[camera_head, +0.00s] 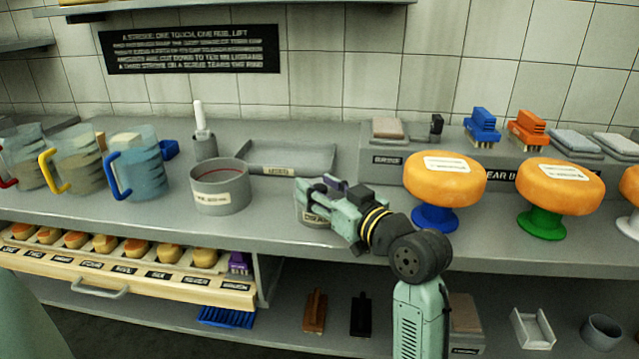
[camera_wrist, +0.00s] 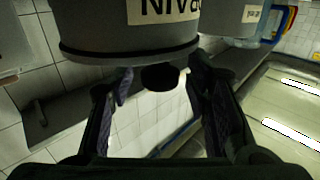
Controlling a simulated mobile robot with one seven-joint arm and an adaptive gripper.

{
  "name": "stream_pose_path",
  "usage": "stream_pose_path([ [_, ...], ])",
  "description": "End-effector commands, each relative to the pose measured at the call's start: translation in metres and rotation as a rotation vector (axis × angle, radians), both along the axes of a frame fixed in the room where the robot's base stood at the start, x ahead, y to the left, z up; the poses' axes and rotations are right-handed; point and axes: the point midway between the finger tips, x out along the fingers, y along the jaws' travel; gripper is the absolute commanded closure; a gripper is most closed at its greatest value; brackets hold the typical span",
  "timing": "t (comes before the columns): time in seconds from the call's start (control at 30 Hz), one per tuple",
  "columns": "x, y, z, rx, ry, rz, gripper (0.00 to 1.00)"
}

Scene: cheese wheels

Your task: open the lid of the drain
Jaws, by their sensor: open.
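The drain (camera_head: 303,213) is a small grey round pot with a label, standing on the counter. My gripper (camera_head: 322,190) is at its top and hides much of it and its lid. In the wrist view the drain (camera_wrist: 100,28) appears upside down at the top, with part of its label showing. A dark lid rim (camera_wrist: 90,56) edges it. The lid's dark round knob (camera_wrist: 161,77) sticks out from it. My gripper (camera_wrist: 160,92) is open, with one purple-padded finger on each side of the knob. I cannot tell whether either finger touches it.
A larger grey pot (camera_head: 220,198) stands left of the drain, and a grey tray (camera_head: 290,158) lies behind. Several measuring jugs (camera_head: 140,178) stand further left. Orange cheese wheels on a blue stand (camera_head: 435,218) and a green stand (camera_head: 541,222) are at right.

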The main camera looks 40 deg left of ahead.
Motion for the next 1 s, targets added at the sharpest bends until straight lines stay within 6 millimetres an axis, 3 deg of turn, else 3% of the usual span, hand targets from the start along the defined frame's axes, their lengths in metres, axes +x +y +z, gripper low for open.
stream_pose_path([
  [0.3, 0.0003, 0.0026, -0.0003, 0.000, -0.001, 0.001, 0.57],
  [1.0, 0.0003, 0.0023, -0.0003, 0.000, 0.000, 0.000, 1.00],
])
